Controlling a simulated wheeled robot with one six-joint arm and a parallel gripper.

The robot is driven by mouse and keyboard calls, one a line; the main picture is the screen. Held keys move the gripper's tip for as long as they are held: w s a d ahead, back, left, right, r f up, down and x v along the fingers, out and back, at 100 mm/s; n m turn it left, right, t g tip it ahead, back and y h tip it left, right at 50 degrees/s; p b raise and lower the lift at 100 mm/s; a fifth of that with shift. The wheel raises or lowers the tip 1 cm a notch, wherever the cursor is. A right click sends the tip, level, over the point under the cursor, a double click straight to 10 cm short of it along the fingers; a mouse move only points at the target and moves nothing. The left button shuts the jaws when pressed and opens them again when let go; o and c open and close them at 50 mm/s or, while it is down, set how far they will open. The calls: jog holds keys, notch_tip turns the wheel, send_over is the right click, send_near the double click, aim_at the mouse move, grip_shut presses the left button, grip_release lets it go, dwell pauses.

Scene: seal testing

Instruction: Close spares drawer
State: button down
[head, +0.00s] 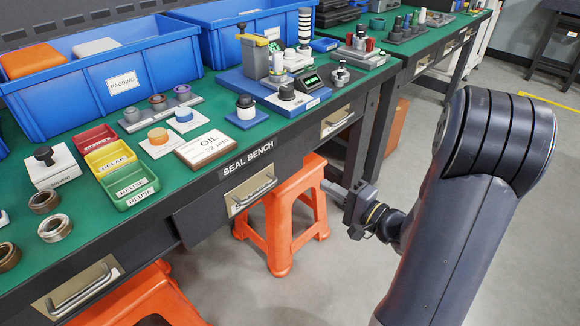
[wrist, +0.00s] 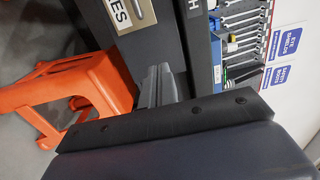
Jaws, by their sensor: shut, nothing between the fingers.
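The spares drawer (head: 222,207) has a dark front with a metal plate and bar handle, under the SEAL BENCH sign. It stands out from the bench front, partly open; how far is hard to tell. In the wrist view a drawer front (wrist: 104,32) shows at the top, with a plate whose visible letters end in "ES". My gripper (head: 332,188) is shut and empty, to the right of the drawer and apart from it in the head view, pointing left. Its fingers (wrist: 157,85) also show in the wrist view. The drawer's inside is hidden.
An orange stool (head: 286,222) stands under the bench near my gripper; another (head: 150,300) is at lower left. Two other drawers, at left (head: 75,292) and right (head: 336,120), look closed. The green bench top (head: 225,175) holds trays and parts. Grey floor in front is clear.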

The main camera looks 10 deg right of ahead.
aim_at(281, 160)
jog(key=b+x, duration=0.1)
jog(key=x, duration=1.2)
jog(key=shift+a, duration=0.1)
jog(key=shift+w+a+f+b, duration=0.25)
jog(key=shift+w+b, duration=0.1)
jog(key=shift+b, duration=0.35)
jog(key=b+x, duration=0.2)
jog(key=x, duration=0.1)
jog(key=shift+b, duration=0.35)
jog(key=shift+w+a, duration=0.25)
jog(key=shift+w, duration=0.1)
jog(key=shift+w+r, duration=0.1)
jog(key=shift+r, duration=0.3)
